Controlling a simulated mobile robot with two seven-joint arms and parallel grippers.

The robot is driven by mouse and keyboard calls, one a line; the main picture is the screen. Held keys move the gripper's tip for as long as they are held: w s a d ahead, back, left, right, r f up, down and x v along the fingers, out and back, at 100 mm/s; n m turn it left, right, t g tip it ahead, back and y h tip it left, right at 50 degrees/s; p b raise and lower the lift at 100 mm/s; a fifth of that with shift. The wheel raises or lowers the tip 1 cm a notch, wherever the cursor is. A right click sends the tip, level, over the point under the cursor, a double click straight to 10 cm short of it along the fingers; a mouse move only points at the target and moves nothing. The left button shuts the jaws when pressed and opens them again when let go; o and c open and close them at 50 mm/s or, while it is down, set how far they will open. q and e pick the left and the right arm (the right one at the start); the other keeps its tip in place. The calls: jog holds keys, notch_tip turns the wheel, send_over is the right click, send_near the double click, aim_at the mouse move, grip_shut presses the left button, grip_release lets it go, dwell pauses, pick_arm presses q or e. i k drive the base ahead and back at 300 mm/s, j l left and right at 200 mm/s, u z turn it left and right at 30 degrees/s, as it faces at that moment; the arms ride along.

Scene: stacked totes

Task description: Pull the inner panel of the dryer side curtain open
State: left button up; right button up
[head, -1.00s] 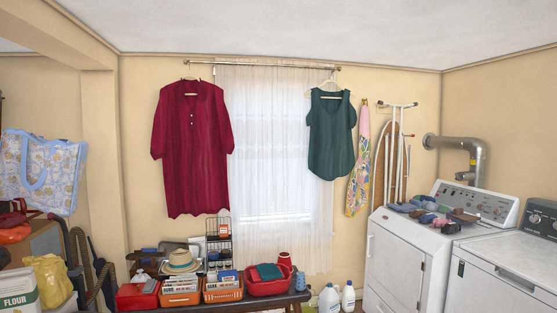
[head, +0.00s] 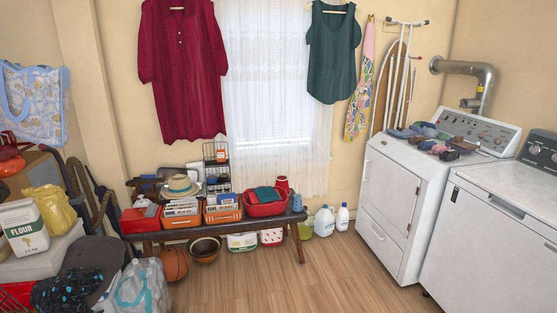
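A sheer white lace curtain (head: 262,75) hangs over the bright window in the back wall, between a dark red dress and a green top. The rod and the curtain's upper edge are above the head view. The dress covers the left edge and the green top covers part of the upper right. Neither of my grippers is in view.
A bench (head: 225,230) with baskets, a straw hat and boxes stands below the window. Jugs (head: 325,221) stand on the floor by its right end. The dryer (head: 392,190) and a second white appliance (head: 500,230) line the right side. Wood floor (head: 300,285) in front is clear.

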aim_at(285, 12)
jog(key=i+u, duration=0.1)
jog(key=i, duration=0.4)
jog(key=i+u, duration=0.1)
jog(key=i, duration=0.4)
jog(key=i+l+u, duration=0.15)
jog(key=i, duration=0.3)
jog(key=i+l+u, duration=0.1)
jog(key=i, duration=0.4)
jog(key=i+l+u, duration=0.1)
jog(key=i, duration=0.4)
